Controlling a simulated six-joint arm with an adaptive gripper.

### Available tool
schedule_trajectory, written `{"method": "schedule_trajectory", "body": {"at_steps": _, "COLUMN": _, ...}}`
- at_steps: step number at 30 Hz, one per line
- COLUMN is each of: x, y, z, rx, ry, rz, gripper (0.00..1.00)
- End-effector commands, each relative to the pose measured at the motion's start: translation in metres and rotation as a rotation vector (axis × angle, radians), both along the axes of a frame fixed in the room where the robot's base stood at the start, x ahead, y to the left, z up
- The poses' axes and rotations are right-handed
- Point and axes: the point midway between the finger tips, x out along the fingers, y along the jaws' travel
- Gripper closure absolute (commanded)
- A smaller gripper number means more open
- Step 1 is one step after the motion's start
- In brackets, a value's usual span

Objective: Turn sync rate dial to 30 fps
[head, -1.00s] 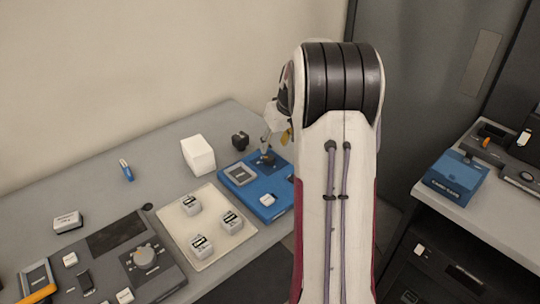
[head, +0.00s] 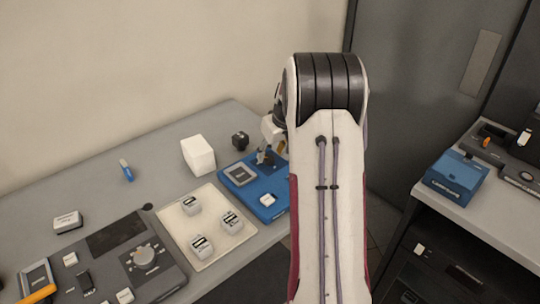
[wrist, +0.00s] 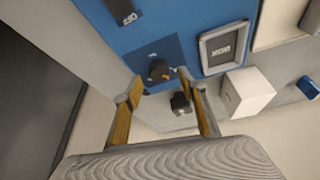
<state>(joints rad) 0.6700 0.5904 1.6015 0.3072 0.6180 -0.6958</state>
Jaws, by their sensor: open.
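The blue device (head: 254,202) lies on the grey table, left of my arm in the head view. Its dial (wrist: 159,70), dark with a small orange mark, sits on a darker blue square in the wrist view. The rate that the mark points to is not legible. My gripper (wrist: 157,84) is open, with one tan finger on each side just short of the dial in the picture; contact cannot be told. In the head view my gripper (head: 264,156) is over the device's far right part and hides the dial there.
A small black block (head: 240,140) and a white box (head: 198,155) stand behind the device. A cream tray (head: 175,222) with several grey cubes lies left of it. A dark control panel (head: 165,272) lies farther left. A blue box (head: 456,178) stands on the right-hand table.

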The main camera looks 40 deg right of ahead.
Motion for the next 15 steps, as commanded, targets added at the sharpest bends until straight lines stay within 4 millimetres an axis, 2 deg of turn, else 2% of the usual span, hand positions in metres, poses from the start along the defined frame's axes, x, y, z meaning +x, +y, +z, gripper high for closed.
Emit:
{"method": "schedule_trajectory", "body": {"at_steps": 6, "x": 0.007, "y": -0.001, "z": -0.017, "rx": 0.001, "ry": 0.001, "rz": 0.0, "gripper": 0.59}}
{"method": "schedule_trajectory", "body": {"at_steps": 15, "x": 0.009, "y": -0.002, "z": -0.021, "rx": 0.0, "ry": 0.0, "rz": 0.0, "gripper": 0.59}}
